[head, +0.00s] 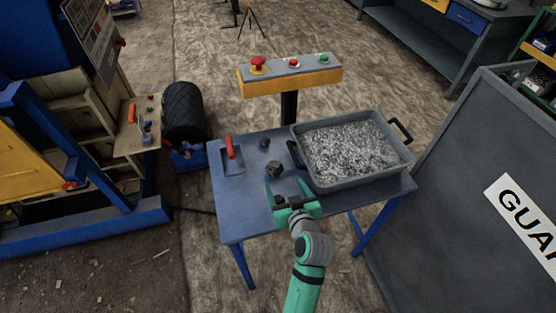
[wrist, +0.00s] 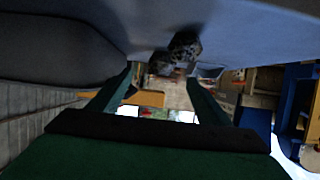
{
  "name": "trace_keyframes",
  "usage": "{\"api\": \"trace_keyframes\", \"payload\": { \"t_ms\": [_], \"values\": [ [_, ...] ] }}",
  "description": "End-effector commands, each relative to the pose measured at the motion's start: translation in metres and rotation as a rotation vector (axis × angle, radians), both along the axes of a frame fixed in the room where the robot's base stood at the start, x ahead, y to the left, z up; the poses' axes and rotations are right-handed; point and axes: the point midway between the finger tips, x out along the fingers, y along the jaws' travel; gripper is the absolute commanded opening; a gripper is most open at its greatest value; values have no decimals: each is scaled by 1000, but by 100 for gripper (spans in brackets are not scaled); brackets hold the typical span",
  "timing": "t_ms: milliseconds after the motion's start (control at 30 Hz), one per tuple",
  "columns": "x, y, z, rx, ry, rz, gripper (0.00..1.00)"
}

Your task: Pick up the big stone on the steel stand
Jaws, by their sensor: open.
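The steel stand (head: 236,205) has a blue-grey top and blue legs. The big stone (head: 274,168), dark and rough, lies on its top near the middle. A smaller dark stone (head: 264,142) lies farther back. My gripper (head: 287,184) is open and empty over the front of the stand, with the big stone just beyond its fingertips. In the wrist view, my gripper (wrist: 163,78) shows both fingers apart. There the big stone (wrist: 184,46) sits ahead, slightly right of centre, with the smaller stone (wrist: 159,62) partly hidden beside it.
A grey tray of gravel (head: 372,178) with dark handles fills the stand's right side. A red-handled lever (head: 230,148) is on the left. A yellow button box (head: 290,82) rises behind. A dark guard panel (head: 450,200) stands at right, and blue-yellow machinery (head: 60,130) at left.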

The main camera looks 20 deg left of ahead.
Motion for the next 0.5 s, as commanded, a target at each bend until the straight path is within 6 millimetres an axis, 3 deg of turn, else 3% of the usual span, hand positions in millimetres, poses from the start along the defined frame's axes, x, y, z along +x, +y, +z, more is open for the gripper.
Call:
{"api": "trace_keyframes", "payload": {
  "t_ms": [300,500],
  "values": [
    [33,26,-16,0,-1,7,71],
    [43,31,-21,-1,-2,4,71]
  ]
}}
